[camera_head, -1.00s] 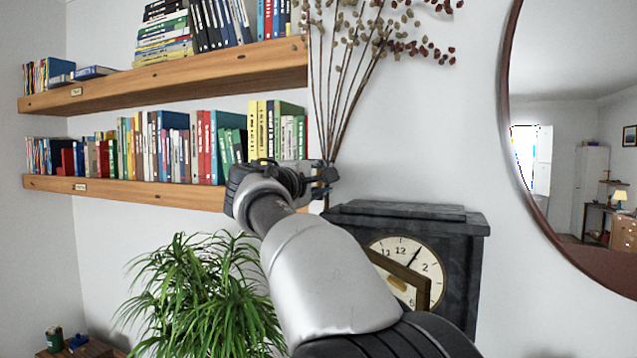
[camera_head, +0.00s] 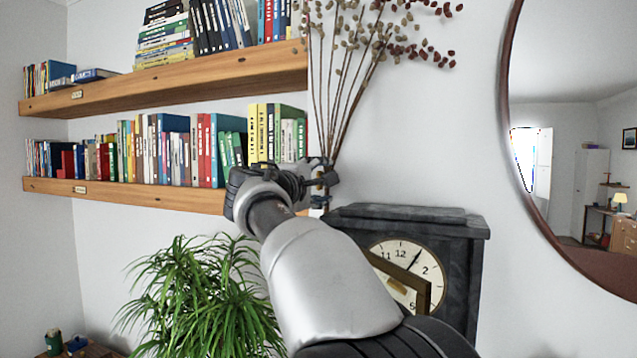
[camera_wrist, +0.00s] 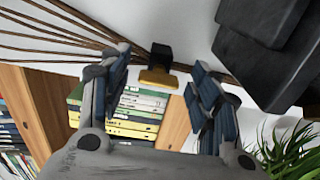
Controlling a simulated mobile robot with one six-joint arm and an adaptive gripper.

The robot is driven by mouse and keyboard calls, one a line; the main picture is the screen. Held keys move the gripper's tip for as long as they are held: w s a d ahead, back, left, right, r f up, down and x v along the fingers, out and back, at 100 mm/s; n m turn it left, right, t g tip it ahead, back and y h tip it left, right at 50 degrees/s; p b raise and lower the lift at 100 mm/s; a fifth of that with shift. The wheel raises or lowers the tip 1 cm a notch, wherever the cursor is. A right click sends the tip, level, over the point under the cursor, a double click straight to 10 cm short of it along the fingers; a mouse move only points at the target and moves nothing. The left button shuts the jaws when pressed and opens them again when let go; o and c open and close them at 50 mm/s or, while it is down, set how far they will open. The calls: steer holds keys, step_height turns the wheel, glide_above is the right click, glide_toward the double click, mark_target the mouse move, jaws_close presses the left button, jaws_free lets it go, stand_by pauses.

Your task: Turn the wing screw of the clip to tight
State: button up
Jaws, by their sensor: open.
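In the wrist view, a small black block (camera_wrist: 161,53) with a flat yellow-brass piece (camera_wrist: 157,78) at its near end appears to be the clip and its wing screw. It is by thin brown stems, ahead of the gap between my fingers. My gripper (camera_wrist: 160,68) is open, one finger on each side of the brass piece, with no clear contact. In the head view, my gripper (camera_head: 324,182) is at the foot of the dried stems, above the clock's left side. The clip is mostly hidden there behind the fingers. I cannot tell how tight the screw is.
A dark stone clock (camera_head: 455,270) stands close below and right of my gripper. The wooden shelf (camera_head: 150,194) with books is to the left. Dried stems (camera_head: 345,95) rise behind my gripper. A green plant (camera_head: 205,300) is lower left, a round mirror (camera_head: 512,130) right.

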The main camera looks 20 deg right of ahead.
steer(key=v, duration=1.2)
